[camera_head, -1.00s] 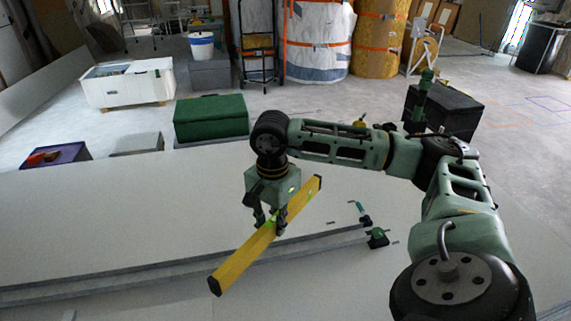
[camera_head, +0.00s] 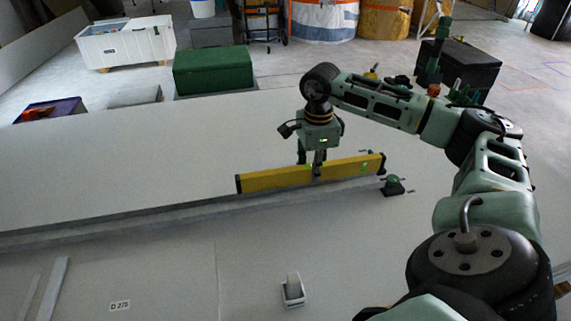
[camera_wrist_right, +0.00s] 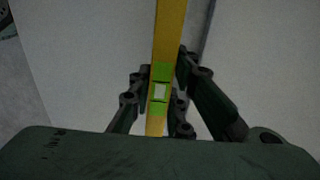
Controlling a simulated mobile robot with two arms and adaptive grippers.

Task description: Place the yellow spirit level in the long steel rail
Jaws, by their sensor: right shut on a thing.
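The yellow spirit level (camera_head: 270,180) is held crosswise in my right gripper (camera_head: 317,172), which is shut on it right of its middle. The level lies nearly parallel to the long steel rail (camera_head: 130,222) and appears just above or at its right part; I cannot tell whether they touch. In the right wrist view the level (camera_wrist_right: 170,30) runs between the fingers (camera_wrist_right: 158,105), with its green vial section at the grip. A dark line (camera_wrist_right: 207,28) runs beside it there, perhaps the rail's edge. My left gripper is not in view.
A green and black clamp-like piece (camera_head: 393,186) sits by the level's right end. A small white roller-like object (camera_head: 293,290) stands on the front panel (camera_head: 190,275). Loose strips (camera_head: 55,290) lie at the lower left. A green box (camera_head: 213,70) stands behind the pale panel (camera_head: 120,155).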

